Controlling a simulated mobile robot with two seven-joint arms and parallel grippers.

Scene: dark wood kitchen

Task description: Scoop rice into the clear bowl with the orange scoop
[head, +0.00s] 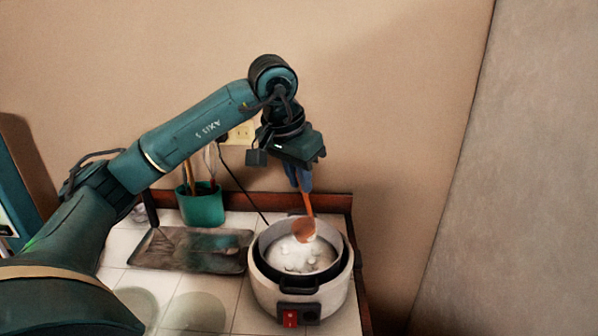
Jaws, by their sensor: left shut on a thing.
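The orange scoop (304,230) points down into the rice cooker (263,290), its head at the white rice (298,256) in the dark inner pot. My left gripper (302,183) is above the cooker, shut on the scoop's handle. Whether the scoop head holds rice is too small to tell. Two faint, see-through round shapes sit on the tiled counter at the lower left; one of them (196,312) may be the clear bowl, but I cannot tell for sure. My right gripper is not in view.
A dark rectangular tray (190,250) lies left of the cooker. A green utensil holder (201,207) stands behind it, with a black cord running from the wall outlet (241,133) toward the cooker. The cooker is close to the counter's right edge.

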